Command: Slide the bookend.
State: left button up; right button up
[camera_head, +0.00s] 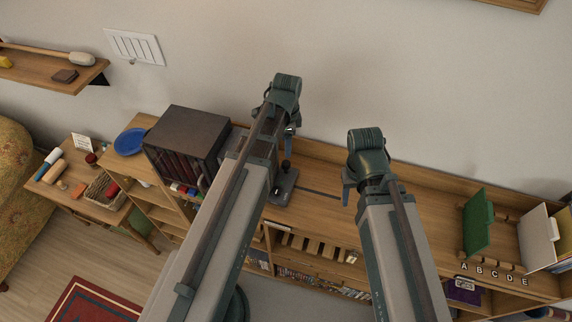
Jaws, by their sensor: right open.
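A dark flat base with an upright post and round knob (283,190) stands on the wooden shelf top, beside a dark slot line running to its right. It may be the bookend; a green upright panel (478,222) farther right is another bookend-like piece. My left gripper (288,142) is above the knobbed piece, its finger pointing down close to the knob. Whether it touches cannot be told, and its jaws are mostly hidden by the arm. My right gripper (362,186) is open and empty above the shelf top, right of the slot line.
A dark case of discs (187,140) and a blue plate (130,141) stand at the left. White folders (540,235) stand at the far right, near letter tiles A to E (492,273). The shelf top between my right gripper and the green panel is clear.

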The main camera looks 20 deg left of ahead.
aim_at(286, 163)
pick_arm(q)
jog(key=f+b, duration=0.4)
jog(key=f, duration=0.1)
jog(key=f+b, duration=0.5)
jog(key=shift+w+a+f+b, duration=0.1)
jog(key=shift+w+f+b, duration=0.1)
jog(key=shift+f+b, duration=0.15)
pick_arm(e)
notch_tip(286, 163, down, 11)
jog(key=shift+r, duration=0.15)
pick_arm(q)
grip_shut()
dwell(0.4)
